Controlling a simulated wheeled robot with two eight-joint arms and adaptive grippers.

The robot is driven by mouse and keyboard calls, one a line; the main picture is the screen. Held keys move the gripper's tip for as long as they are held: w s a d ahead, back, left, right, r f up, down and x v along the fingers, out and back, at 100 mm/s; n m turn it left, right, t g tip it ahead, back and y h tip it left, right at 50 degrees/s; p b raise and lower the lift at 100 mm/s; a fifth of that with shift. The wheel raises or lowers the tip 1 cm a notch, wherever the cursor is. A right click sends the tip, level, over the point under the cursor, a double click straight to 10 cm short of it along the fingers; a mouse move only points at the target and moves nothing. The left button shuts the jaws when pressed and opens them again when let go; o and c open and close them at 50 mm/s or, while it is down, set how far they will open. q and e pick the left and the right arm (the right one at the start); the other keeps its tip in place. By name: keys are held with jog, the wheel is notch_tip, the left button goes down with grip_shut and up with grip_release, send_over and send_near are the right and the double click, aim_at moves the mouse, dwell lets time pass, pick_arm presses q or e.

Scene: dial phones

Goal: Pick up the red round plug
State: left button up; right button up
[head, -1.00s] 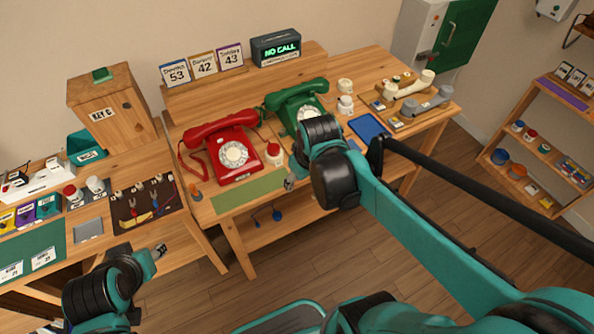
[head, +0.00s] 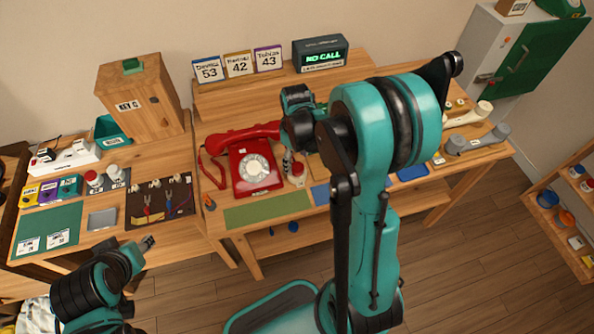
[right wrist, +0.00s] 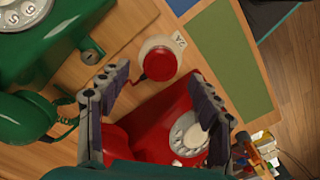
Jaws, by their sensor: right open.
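A red round piece on a white round base, which looks like the red round plug (head: 298,170), stands at the right front corner of the red phone (head: 254,168). In the right wrist view the red round plug (right wrist: 160,63) shows between the fingertips of my open right gripper (right wrist: 159,74), with no clear contact. In the head view my right gripper (head: 288,162) is just left of the plug, partly hidden by its arm. My left gripper (head: 148,243) is low at the left, away from the plug; its jaws are too small to read.
The green phone (right wrist: 50,45) is beside the plug in the wrist view and hidden behind my right arm in the head view. A green mat (head: 265,211) lies clear in front of the red phone. Another red-topped piece (head: 93,178) is on the left table.

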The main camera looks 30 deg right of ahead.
aim_at(298, 167)
notch_tip(298, 167, down, 3)
jog(key=shift+r+b, duration=0.1)
jog(key=shift+b, duration=0.25)
jog(key=shift+r, duration=0.1)
jog(key=c, duration=1.1)
